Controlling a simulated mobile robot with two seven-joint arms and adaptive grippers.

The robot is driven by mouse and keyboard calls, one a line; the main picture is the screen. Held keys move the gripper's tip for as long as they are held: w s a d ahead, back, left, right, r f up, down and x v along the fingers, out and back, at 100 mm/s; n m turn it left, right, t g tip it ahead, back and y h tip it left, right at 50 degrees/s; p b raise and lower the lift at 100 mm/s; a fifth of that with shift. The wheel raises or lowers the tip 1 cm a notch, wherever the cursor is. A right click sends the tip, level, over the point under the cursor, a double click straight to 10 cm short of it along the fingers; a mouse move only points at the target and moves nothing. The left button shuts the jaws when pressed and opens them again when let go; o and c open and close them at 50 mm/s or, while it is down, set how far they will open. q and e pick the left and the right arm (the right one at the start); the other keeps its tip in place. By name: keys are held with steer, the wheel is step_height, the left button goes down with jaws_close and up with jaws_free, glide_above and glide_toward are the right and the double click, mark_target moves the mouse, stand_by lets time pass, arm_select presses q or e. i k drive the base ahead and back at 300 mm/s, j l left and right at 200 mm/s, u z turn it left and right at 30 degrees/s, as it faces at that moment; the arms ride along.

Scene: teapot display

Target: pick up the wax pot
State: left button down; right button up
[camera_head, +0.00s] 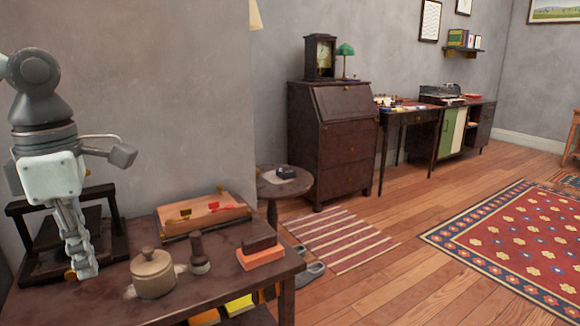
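The wax pot seems to be the round beige lidded pot (153,279) with a knob on top. It stands upright on the dark wooden table (215,293) at the lower left. My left gripper (87,268) points down, to the left of the pot and apart from it in the picture. Its fingers show edge-on and overlap, so their opening cannot be told. Nothing shows held in it. My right gripper is out of view.
A dark-handled stamp-like tool (199,255) stands just right of the pot. Dark and orange blocks (260,257) lie further right. A wooden box (203,215) with red and yellow items is behind. A dark wooden stand (110,215) is behind my gripper. The table's front right is bare.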

mark_target(154, 288)
steer(key=k, duration=1.5)
